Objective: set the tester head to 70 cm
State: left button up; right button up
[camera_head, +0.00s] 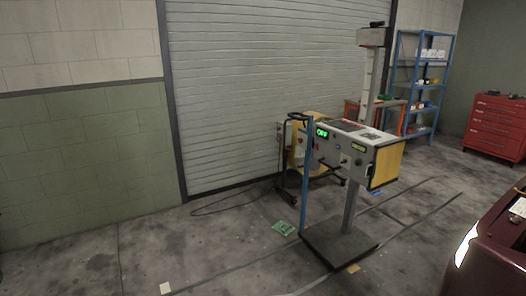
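The tester stands in the middle right of the head view. The head sits part way up an upright grey column (368,78) with a small box on top. The column rises from a dark flat base plate (338,243) on the floor. A thin blue upright post (306,170) stands at the left of the head. Any height scale marks are too small to read. Neither of my grippers shows.
A yellow machine (318,132) on a wheeled frame stands behind the tester. A blue shelf (418,85) and red tool cabinet (494,128) are at the back right. A dark red car (492,250) fills the lower right corner. The floor left of the tester is mostly clear.

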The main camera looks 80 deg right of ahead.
aim_at(328, 155)
jog(key=z, duration=3.4)
jog(key=i, duration=2.25)
jog(key=z, duration=0.55)
